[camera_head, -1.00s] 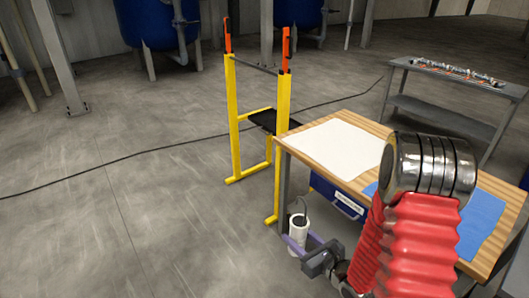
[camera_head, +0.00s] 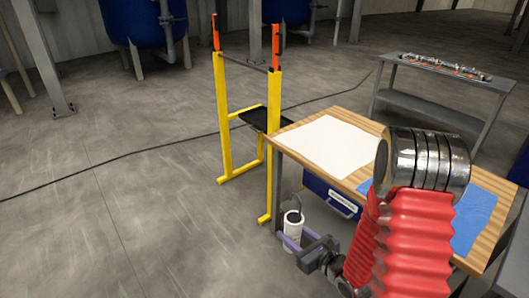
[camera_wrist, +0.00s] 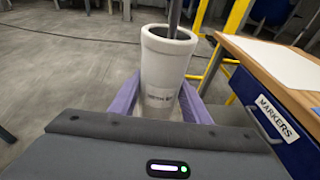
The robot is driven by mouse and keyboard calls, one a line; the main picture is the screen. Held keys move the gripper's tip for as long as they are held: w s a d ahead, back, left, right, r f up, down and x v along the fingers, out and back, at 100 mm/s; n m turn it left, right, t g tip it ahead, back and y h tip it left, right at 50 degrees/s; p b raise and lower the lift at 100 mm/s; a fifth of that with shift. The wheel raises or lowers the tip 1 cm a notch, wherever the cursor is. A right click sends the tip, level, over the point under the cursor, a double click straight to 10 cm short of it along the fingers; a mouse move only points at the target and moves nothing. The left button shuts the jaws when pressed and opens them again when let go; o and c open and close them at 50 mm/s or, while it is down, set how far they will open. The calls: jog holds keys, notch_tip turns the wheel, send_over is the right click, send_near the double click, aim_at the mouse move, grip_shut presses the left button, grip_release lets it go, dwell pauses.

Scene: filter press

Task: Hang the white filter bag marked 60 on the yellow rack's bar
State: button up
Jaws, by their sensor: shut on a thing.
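A white cylindrical thing, seemingly the filter bag (camera_head: 293,222), has an open top and a dark handle or rod rising from it. It also shows upright in the wrist view (camera_wrist: 166,65), with a small dark print on its side that I cannot read as 60. My gripper (camera_head: 291,238) has purple fingers closed around its lower part, beside the table's near left leg. The yellow rack (camera_head: 222,115) stands behind and left of it, with a dark bar (camera_head: 245,63) between two orange-tipped posts. The bar is empty, well above and apart from my gripper.
A wooden table (camera_head: 362,120) holds a white sheet (camera_head: 325,145) and blue cloth (camera_head: 472,218). Under it is a blue drawer labelled MARKERS (camera_wrist: 284,125). A black tray (camera_head: 255,118) sits at the rack. A cable (camera_head: 130,153) crosses the open floor at left.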

dwell(0.4)
jog(key=shift+s+d+f, duration=0.2)
jog(key=shift+f, duration=0.4)
jog(key=shift+s+d+f, duration=0.15)
jog(key=shift+d+f, duration=0.1)
jog(key=shift+f, duration=0.4)
jog(key=shift+s+d+f, duration=0.2)
jog(key=shift+f, duration=0.4)
jog(key=shift+w, duration=0.15)
